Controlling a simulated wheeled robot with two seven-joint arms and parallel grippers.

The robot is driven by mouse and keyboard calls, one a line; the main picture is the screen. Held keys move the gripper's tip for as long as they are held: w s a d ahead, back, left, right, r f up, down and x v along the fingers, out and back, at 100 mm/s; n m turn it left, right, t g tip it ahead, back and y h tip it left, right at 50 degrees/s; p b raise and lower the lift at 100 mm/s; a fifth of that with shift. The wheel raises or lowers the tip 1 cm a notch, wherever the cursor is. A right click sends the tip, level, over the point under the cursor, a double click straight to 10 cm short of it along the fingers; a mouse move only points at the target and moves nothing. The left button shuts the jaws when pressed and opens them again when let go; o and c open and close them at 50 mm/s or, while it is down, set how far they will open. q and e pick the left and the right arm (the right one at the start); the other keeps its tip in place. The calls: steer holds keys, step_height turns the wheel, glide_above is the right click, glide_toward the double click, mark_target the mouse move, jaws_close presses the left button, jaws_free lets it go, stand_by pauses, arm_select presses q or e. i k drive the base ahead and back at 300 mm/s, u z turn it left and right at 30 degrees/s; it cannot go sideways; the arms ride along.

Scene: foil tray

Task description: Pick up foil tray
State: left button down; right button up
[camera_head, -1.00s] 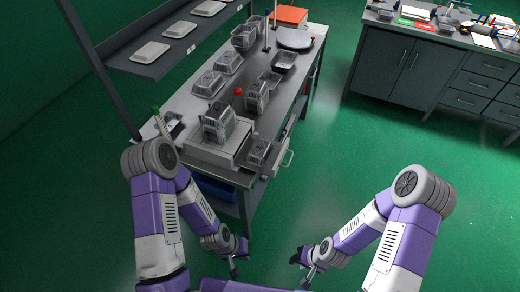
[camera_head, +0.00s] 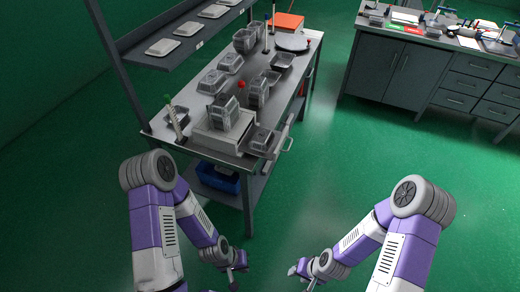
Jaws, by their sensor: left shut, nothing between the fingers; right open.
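Several foil trays stand on the long grey table. One tray (camera_head: 262,139) sits at the near right corner, beside a white box-like device (camera_head: 207,132) with a foil stack (camera_head: 223,112) on top. More foil trays (camera_head: 211,82) lie along the left side, and a taller stack (camera_head: 258,92) stands mid-table. I cannot tell which tray the task means. My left gripper (camera_head: 236,276) is shut and empty, low over the floor in front of the table. My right gripper (camera_head: 299,274) is open and empty, also low, to its right. Both are well apart from the trays.
A shelf (camera_head: 150,62) with pale trays overhangs the table's left side. A drawer with a handle (camera_head: 287,144) sticks out at the table's right. A blue bin (camera_head: 218,178) sits on the lower shelf. Another cabinet (camera_head: 400,72) stands back right. Green floor (camera_head: 340,150) between is clear.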

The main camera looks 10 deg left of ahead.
mark_target(261, 141)
steer(key=z, duration=1.05)
steer(key=i, duration=0.9)
steer(key=u, duration=2)
